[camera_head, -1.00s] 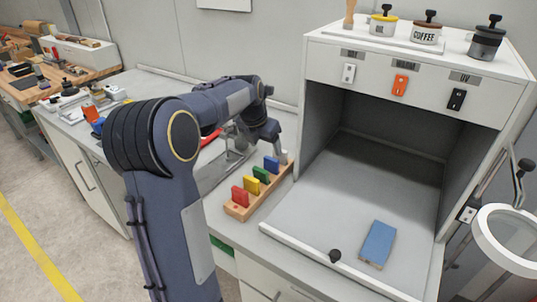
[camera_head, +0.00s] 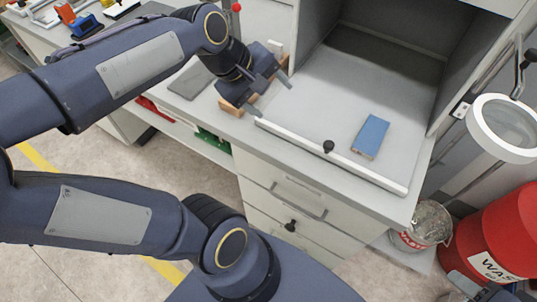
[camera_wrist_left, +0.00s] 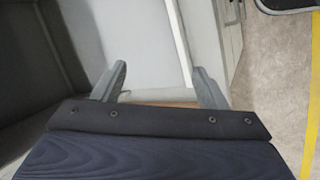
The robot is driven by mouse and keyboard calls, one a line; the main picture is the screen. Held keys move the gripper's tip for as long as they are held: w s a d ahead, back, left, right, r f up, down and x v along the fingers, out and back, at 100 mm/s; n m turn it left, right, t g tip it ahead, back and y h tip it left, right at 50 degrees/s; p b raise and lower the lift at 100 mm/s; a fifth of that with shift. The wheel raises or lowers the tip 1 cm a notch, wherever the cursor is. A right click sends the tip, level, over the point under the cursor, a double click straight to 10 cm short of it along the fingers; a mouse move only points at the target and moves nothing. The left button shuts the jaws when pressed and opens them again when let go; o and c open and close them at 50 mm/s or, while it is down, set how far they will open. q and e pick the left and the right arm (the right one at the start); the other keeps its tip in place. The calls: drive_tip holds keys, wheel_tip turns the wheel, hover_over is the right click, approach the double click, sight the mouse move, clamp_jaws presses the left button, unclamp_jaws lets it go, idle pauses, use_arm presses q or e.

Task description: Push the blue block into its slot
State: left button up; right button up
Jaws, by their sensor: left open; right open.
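My left gripper (camera_head: 270,95) is over the wooden rack (camera_head: 231,108) and is open, its two fingers apart. The arm and gripper hide most of the rack, and I cannot make out the coloured blocks or the blue block in it now. In the left wrist view the gripper (camera_wrist_left: 161,84) has its fingers spread, with a strip of the wood (camera_wrist_left: 165,96) showing between them and no block visible. My right gripper is not in view.
A flat blue piece (camera_head: 370,136) lies on the floor of the open cabinet (camera_head: 330,92), right of the rack. A small black knob (camera_head: 328,147) is on the cabinet's front ledge. A red bin (camera_head: 500,235) stands at the lower right.

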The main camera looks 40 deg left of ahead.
use_arm(q)
drive_tip(key=s+d+f+m, duration=0.5)
drive_tip(key=s+d+m, duration=0.2)
drive_tip(key=m, duration=0.5)
drive_tip(key=shift+s+d+f+h, duration=0.2)
drive_tip(key=shift+s+h, duration=0.2)
drive_tip(key=shift+s, duration=0.75)
